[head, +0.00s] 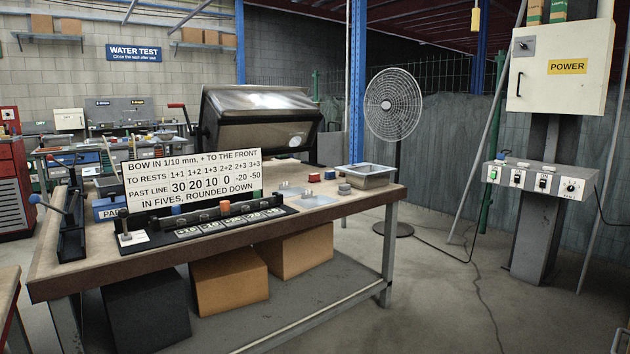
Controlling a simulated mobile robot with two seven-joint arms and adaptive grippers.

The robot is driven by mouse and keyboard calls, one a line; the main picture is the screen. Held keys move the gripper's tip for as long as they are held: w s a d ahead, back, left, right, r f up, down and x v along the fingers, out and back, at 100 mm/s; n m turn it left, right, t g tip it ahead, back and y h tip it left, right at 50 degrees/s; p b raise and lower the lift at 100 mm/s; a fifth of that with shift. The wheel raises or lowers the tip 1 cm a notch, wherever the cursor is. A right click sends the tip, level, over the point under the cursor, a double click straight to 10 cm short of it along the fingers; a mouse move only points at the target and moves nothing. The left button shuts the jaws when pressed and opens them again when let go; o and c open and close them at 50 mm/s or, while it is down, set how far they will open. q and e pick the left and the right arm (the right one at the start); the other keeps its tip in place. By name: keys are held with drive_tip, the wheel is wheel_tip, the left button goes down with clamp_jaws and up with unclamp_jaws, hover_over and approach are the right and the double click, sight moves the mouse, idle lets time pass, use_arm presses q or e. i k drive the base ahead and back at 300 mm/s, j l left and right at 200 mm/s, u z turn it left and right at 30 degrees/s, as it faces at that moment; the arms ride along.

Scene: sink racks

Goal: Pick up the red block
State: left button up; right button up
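A small red block (314,177) sits on the workbench top (350,205) toward its right end. Neither of my grippers shows in the head view.
A metal basin (366,177) stands at the bench's right end, behind the grey block. A white sign (190,180) and a black rail of knobs (225,212) fill the front left. A large hooded machine (258,122) is behind. A fan (392,105) and control panel (541,180) stand right.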

sight(314, 178)
drive_tip(key=i+l+u, duration=1.3)
drive_tip(key=l+u, duration=0.2)
drive_tip(key=l, duration=0.2)
drive_tip(key=i+l+u, duration=0.1)
drive_tip(key=l+u, duration=0.2)
drive_tip(key=l, duration=0.2)
drive_tip(key=l+u, duration=0.3)
drive_tip(key=l, duration=0.2)
drive_tip(key=l+u, duration=0.3)
drive_tip(key=l, duration=0.25)
drive_tip(key=k+l+u, duration=0.1)
drive_tip(key=l, duration=0.45)
drive_tip(key=k+l+u, duration=0.1)
drive_tip(key=k+l, duration=0.2)
drive_tip(key=l, duration=0.25)
drive_tip(key=k+l+u, duration=0.1)
drive_tip(key=k+l, duration=0.15)
drive_tip(key=l, duration=0.25)
drive_tip(key=k+l+u, duration=0.15)
drive_tip(key=l, duration=0.35)
drive_tip(key=k+l+u, duration=0.1)
drive_tip(key=k+l, duration=0.3)
drive_tip(key=k+l+u, duration=0.1)
drive_tip(key=k+l, duration=0.2)
drive_tip(key=l, duration=0.2)
